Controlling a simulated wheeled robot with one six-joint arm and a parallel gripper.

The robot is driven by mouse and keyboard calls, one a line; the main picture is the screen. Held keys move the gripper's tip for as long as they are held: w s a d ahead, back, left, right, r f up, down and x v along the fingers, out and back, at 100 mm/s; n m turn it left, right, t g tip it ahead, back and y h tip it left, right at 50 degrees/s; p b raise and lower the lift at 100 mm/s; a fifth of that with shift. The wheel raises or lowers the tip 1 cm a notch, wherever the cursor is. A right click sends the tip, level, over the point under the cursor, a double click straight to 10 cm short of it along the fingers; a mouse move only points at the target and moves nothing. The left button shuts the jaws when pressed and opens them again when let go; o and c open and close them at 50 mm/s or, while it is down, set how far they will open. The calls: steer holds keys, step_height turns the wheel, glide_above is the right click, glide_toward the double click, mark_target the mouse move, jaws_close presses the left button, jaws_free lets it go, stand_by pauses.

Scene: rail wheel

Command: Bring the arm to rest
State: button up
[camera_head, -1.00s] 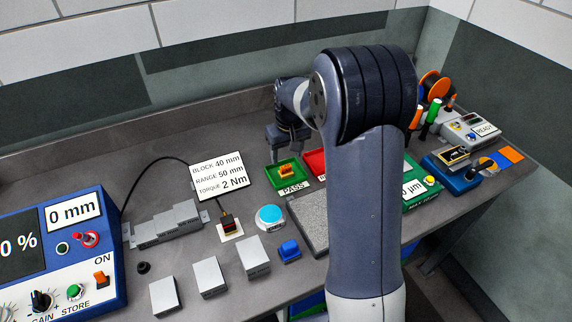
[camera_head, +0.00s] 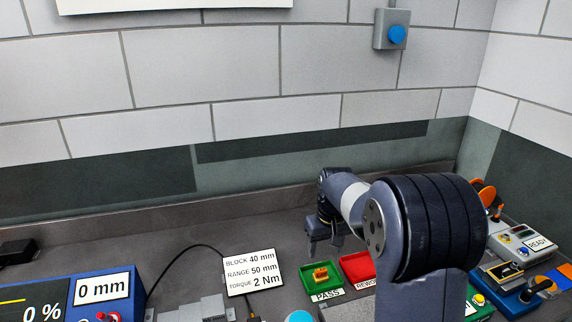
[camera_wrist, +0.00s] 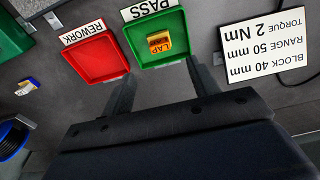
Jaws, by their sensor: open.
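My arm reaches over the bench at the right of the head view, folded at a dark ribbed joint. My gripper (camera_head: 326,246) hangs behind the trays near the back of the bench. In the wrist view my gripper (camera_wrist: 160,88) shows two dark fingers set apart with nothing between them. The green PASS tray (camera_wrist: 180,20) lies just beyond the fingertips and holds an orange and yellow piece marked LAP (camera_wrist: 159,42). The red REWORK tray (camera_wrist: 95,60) is beside it and looks empty. My arm partly hides the bench on the right.
A sign card (camera_head: 253,272) reads block 40 mm, range 50 mm, torque 2 Nm. A blue instrument (camera_head: 80,300) stands at the left. A READY box (camera_head: 520,242) stands at the right. A blue wall button (camera_head: 396,35) is above.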

mark_target(321, 269)
steer(key=f, duration=0.3)
steer(key=w+f+p, duration=0.1)
steer(key=f, duration=0.6)
steer(key=shift+w+a, duration=0.1)
steer(key=shift+w, duration=0.05)
steer(key=shift+r, duration=1)
steer(key=shift+f, duration=0.1)
